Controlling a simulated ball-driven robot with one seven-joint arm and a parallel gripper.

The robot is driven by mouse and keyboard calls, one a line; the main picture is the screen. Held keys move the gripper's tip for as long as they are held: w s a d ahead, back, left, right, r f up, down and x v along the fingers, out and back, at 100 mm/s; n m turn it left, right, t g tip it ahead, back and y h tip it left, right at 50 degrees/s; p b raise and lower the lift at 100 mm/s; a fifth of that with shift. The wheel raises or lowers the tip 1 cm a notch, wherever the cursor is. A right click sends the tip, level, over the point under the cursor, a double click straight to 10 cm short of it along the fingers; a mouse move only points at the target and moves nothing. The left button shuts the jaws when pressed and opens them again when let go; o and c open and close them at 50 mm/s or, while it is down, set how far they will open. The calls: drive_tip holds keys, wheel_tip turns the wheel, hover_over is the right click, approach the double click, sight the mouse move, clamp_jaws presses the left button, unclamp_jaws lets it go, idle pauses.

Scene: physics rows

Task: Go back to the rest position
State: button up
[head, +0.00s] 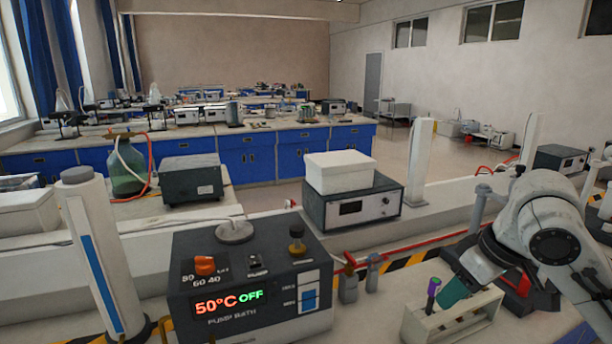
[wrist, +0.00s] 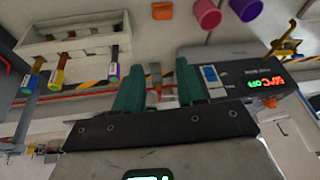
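My gripper (wrist: 157,78) shows two green fingers standing apart in the wrist view, with no object clearly held between them. A small brownish post shows in the gap, seemingly farther off. In the head view my gripper (head: 455,292) is at the lower right, pointing down and left, close to a white tube rack (head: 452,324). A purple-capped tube (head: 432,293) stands by the rack's left end.
A dark bath unit (head: 250,270) reading 50°C OFF stands left of the rack. A white box (head: 340,172) sits on another instrument behind. A white column (head: 100,250) stands at left. In the wrist view, a pink cup (wrist: 207,13) is at the top.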

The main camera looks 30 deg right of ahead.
drive_tip(key=w+a+f+t+y, duration=0.1)
drive_tip(key=w+a+t+y, duration=0.15)
drive_tip(key=w+a, duration=0.7)
drive_tip(key=a+f, duration=0.9)
drive_tip(key=f, duration=0.1)
drive_tip(key=s+a+f+g, duration=0.2)
drive_tip(key=s+f, duration=0.4)
drive_tip(key=f, duration=0.1)
drive_tip(key=s+a+f+g, duration=0.1)
drive_tip(key=s+a+f, duration=0.2)
drive_tip(key=s+f, duration=0.35)
drive_tip(key=s+d+f+g+h, duration=0.2)
drive_tip(key=s+f, duration=0.4)
drive_tip(key=s, duration=0.5)
drive_tip(key=shift+d+n+g+h, duration=0.35)
drive_tip(key=shift+d+h, duration=0.3)
drive_tip(key=shift+d, duration=0.4)
